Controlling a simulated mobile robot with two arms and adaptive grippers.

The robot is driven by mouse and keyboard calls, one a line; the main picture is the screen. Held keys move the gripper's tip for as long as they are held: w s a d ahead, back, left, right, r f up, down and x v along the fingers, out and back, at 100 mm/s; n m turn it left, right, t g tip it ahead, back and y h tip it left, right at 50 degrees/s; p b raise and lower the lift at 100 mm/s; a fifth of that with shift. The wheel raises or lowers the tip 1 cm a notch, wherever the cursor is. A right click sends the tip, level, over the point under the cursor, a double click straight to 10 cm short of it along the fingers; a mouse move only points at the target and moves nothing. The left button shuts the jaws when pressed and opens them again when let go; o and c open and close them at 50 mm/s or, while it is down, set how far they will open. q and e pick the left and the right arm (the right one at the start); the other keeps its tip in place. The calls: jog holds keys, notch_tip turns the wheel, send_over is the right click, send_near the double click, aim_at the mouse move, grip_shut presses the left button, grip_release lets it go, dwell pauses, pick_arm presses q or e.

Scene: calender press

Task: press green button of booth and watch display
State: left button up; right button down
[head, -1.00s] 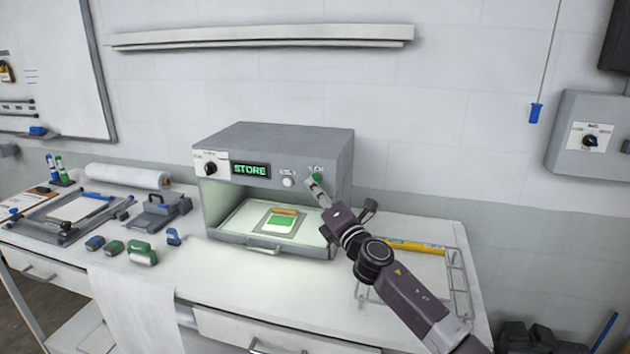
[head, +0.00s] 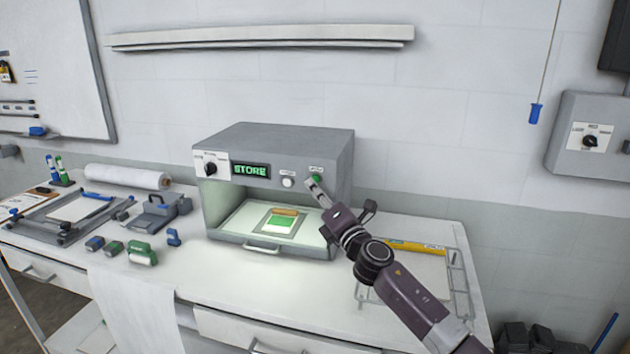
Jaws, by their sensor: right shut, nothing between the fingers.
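The booth (head: 302,145) is a grey box on the bench with an open lit front. Its display (head: 250,170) shows green letters that read STORE. The green button (head: 316,178) is at the right of the front panel, with a white button (head: 288,182) to its left and a black knob (head: 210,168) at the far left. My right gripper (head: 314,184) is shut and empty, its tips at or just below the green button; I cannot tell whether they touch it. Inside the booth lies a green and orange piece (head: 281,222) on a grey plate. My left gripper is not in view.
A wire rack (head: 455,280) with a yellow bar (head: 415,246) stands right of the booth under my right arm. Green and blue hand tools (head: 142,253), a blue-grey device (head: 157,212) and a frame (head: 68,215) lie to the left. The bench front is mostly clear.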

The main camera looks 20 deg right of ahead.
jog(key=shift+w+d, duration=0.15)
jog(key=shift+w+d, duration=0.1)
jog(key=shift+w, duration=0.1)
jog(key=shift+w+d+b, duration=0.2)
jog(key=shift+w+b, duration=0.1)
jog(key=shift+b, duration=0.15)
dwell(0.5)
dwell(0.4)
jog(key=shift+s+a+p, duration=0.4)
jog(key=shift+s+p, duration=0.05)
jog(key=shift+s, duration=0.25)
jog(key=s+a+p, duration=0.1)
jog(key=s, duration=0.1)
jog(key=s+a+p, duration=0.1)
jog(key=s, duration=0.1)
jog(key=shift+a, duration=0.4)
